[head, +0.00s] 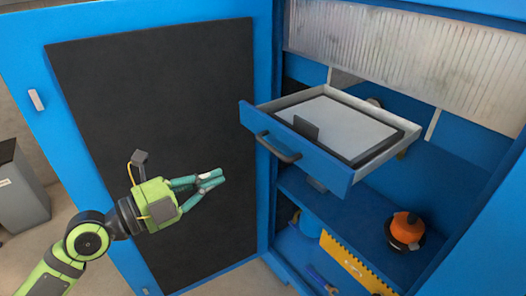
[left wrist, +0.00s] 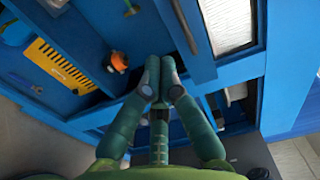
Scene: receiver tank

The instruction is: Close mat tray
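The mat tray (head: 338,172) is a drawer with a blue front, pale side walls and a dark handle (head: 278,149). It is pulled out of the blue cabinet, with a grey, dark-edged mat (head: 340,122) and a small dark upright piece inside. My left gripper (head: 218,178) is in front of the cabinet, left of and lower than the tray handle, apart from it. Its teal fingers come together at the tips, with nothing seen between them. The closed fingertips also show in the left wrist view (left wrist: 160,80). My right gripper is in neither view.
The blue cabinet door (head: 150,12) with a dark inner panel stands open at left. Below the tray, an orange and black object (head: 406,230) sits on a shelf beside a yellow toothed strip (head: 350,262). A grey bin (head: 20,190) stands at far left.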

